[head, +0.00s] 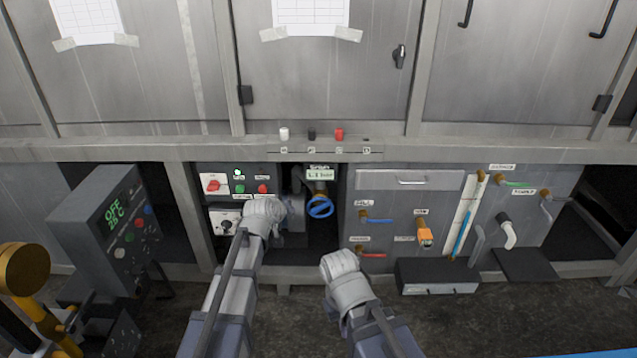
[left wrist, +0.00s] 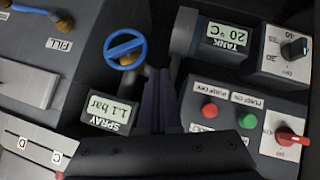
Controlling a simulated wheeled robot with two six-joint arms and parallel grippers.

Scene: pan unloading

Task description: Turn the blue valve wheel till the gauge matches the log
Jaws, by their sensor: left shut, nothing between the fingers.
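The blue valve wheel (head: 320,207) sits in a recess under the counter, on a brass-coloured valve. It also shows at the upper left of the left wrist view (left wrist: 125,47). The spray gauge (head: 320,174) is a small lit display above the wheel; in the left wrist view it reads 1.1 bar (left wrist: 108,110). A taped paper sheet (head: 310,14) hangs on the cabinet door above; its writing is unreadable. My left gripper (left wrist: 158,98) is shut and empty, beside the wheel and apart from it. My right wrist shows low in the head view; its fingers are hidden.
A control panel with red and green buttons (head: 239,188) is left of the recess. A tank display (left wrist: 228,38) reads 20 °C. A grey box display (head: 114,211) reads OFF, 25 °C.

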